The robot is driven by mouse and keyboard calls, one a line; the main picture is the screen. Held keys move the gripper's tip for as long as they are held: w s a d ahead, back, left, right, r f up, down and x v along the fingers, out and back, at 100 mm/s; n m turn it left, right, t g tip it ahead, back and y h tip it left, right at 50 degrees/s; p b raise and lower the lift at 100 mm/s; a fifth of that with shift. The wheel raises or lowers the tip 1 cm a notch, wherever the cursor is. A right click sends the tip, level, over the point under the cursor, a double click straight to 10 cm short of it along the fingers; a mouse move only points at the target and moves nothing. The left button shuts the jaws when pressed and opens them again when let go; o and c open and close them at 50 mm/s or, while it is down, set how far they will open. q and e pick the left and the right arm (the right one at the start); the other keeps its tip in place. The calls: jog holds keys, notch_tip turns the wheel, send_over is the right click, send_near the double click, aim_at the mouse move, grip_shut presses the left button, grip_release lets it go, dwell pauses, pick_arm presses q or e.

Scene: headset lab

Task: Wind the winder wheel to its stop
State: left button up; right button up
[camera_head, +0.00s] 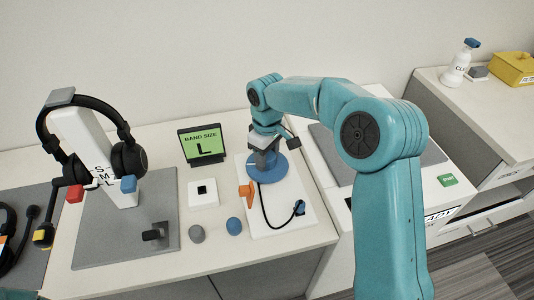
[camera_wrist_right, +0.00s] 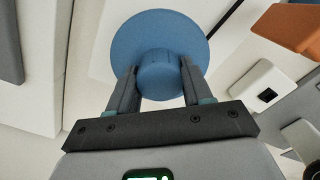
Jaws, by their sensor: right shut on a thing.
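The winder wheel (camera_head: 281,172) is a blue disc on a white board on the bench, right of centre in the head view. In the right wrist view the wheel (camera_wrist_right: 158,28) shows face-on, with a round blue hub (camera_wrist_right: 158,76) at its middle. My right gripper (camera_head: 266,157) reaches down to the wheel from above. In the wrist view its two fingers (camera_wrist_right: 157,82) are shut on the hub, one on each side. The gripper hides part of the wheel in the head view. My left gripper is not in view.
An orange piece (camera_head: 246,191) and a black cable with a blue end (camera_head: 299,207) lie beside the wheel. A green "BAND SIZE L" sign (camera_head: 203,146) stands behind left. A headset (camera_head: 128,158) hangs on a stand at left. A white block (camera_head: 203,194) sits between.

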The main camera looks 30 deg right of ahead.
jog(key=m, duration=0.5)
jog(key=shift+m, duration=0.3)
jog(key=m, duration=0.5)
jog(key=shift+m, duration=0.6)
jog(key=o, duration=1)
jog(key=shift+o, duration=0.2)
notch_tip(320, 180, up, 16)
jog(key=p, duration=0.2)
jog(key=shift+r+p, duration=0.2)
jog(key=shift+p, duration=0.15)
